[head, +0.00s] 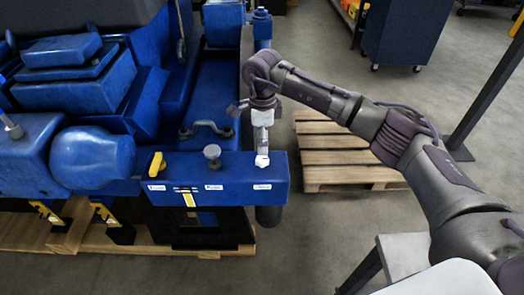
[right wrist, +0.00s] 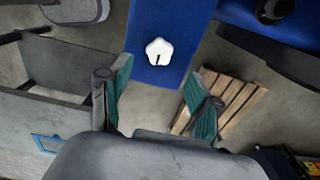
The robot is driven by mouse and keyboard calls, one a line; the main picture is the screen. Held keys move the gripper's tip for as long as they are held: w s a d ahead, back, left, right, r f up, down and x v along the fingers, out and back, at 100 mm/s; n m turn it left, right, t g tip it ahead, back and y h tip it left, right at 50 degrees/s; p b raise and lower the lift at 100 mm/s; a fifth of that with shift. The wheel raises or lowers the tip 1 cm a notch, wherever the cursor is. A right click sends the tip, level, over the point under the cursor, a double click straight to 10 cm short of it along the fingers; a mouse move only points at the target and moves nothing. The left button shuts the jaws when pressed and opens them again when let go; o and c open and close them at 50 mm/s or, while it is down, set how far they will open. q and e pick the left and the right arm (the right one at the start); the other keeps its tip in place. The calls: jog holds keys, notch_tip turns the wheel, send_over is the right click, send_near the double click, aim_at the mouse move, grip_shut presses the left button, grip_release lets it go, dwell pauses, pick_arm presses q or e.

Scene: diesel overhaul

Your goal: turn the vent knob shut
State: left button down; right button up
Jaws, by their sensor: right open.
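The vent knob, a small white lobed knob (head: 262,161), stands on the right end of the blue panel's top (head: 228,170). In the right wrist view the knob (right wrist: 160,51) shows a short dark mark pointing toward the gripper. My right gripper (head: 262,146) points down just above the knob. In the right wrist view the gripper (right wrist: 156,88) is open, with green-padded fingers spread wide and nothing between the pads. The knob lies beyond the fingertips and appears apart from them. My left gripper is not in view.
On the same panel are a dark round knob (head: 212,153) and a yellow lever (head: 157,165), with small white labels in front. The blue engine (head: 92,158) fills the left. A wooden pallet (head: 335,150) lies on the floor to the right. A grey table corner (head: 402,255) is nearer.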

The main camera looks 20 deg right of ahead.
aim_at(262, 158)
notch_tip(262, 158, down, 7)
jog(key=shift+r+p, duration=0.15)
jog(key=shift+p, duration=0.8)
jog(key=c, duration=1.1)
jog(key=shift+c, duration=0.2)
